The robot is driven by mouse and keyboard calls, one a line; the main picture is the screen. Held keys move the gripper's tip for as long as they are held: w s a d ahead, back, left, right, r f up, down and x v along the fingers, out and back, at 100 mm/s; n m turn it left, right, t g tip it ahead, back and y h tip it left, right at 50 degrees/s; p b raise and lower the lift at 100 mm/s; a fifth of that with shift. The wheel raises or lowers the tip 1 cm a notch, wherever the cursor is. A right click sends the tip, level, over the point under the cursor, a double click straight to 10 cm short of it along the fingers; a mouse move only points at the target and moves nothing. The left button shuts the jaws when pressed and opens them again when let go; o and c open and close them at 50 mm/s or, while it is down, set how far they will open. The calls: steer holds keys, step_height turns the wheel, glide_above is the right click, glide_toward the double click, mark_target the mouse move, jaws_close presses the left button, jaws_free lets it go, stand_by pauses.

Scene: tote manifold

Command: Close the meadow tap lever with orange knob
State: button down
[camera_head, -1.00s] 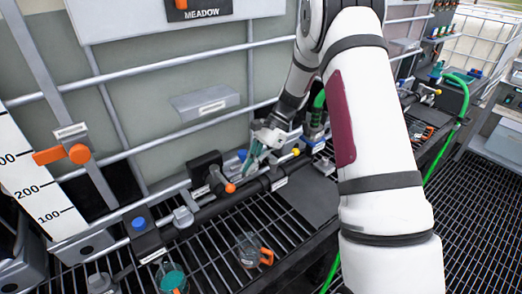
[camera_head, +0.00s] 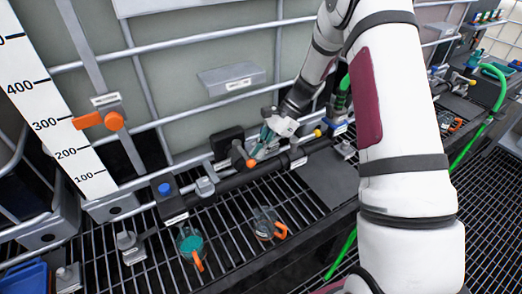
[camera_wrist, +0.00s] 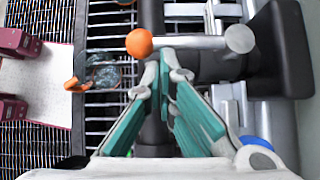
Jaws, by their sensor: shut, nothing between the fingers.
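The tap lever is a short silver bar (camera_wrist: 190,42) ending in an orange knob (camera_wrist: 139,43); the knob also shows in the head view (camera_head: 252,163). The lever comes from a black tap body (camera_wrist: 278,50) and lies crosswise over the dark pipe in the wrist view. My gripper (camera_wrist: 166,68) has teal fingers, shut and empty. Its tips are just beside the lever bar, near the knob; I cannot tell whether they touch. In the head view my gripper (camera_head: 260,150) is right by the knob, partly covering the lever and pipe.
A clear jug with an orange handle (camera_head: 266,222) and a teal-filled jug (camera_head: 190,243) stand on the grating below. A blue-knobbed fitting (camera_head: 165,190) is left on the pipe. A yellow-knobbed tap (camera_head: 317,133) is close on the right. The tank wall is behind.

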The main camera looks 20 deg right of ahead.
mark_target(247, 160)
steer(key=shift+s+a+m+t+p, duration=0.35)
steer(key=shift+m+t+p, duration=0.05)
steer(key=shift+m, duration=0.2)
steer(key=shift+s+a+r+m+t+p, duration=0.1)
steer(key=shift+s+a+m+t+p, duration=0.3)
steer(key=shift+a+m+p, duration=0.25)
steer(key=shift+s+a+r+m+t+p, duration=0.1)
steer(key=shift+s+a+m+t+p, duration=0.15)
steer(key=shift+a+m+t+p, duration=0.35)
steer(key=m, duration=0.1)
steer(key=a+m+t+p, duration=0.1)
steer(key=m, duration=0.1)
steer(key=shift+s+a+f+t+h, duration=0.1)
steer(key=shift+s+a+t+h, duration=0.2)
steer(key=shift+h, duration=0.1)
steer(key=shift+w+a+m+p, duration=0.1)
steer(key=shift+a+m+p, duration=0.2)
steer(key=shift+p, duration=0.1)
steer(key=shift+w+a+f, duration=0.1)
steer(key=shift+w+a, duration=0.15)
steer(key=shift+a, duration=0.5)
steer(key=shift+w+a, duration=0.2)
steer(key=shift+a, duration=0.6)
steer(key=shift+w+a+f, duration=0.1)
steer(key=shift+w+a, duration=0.15)
steer(key=shift+a, duration=0.5)
steer(key=shift+w+a+r, duration=0.1)
steer(key=shift+w+a, duration=0.9)
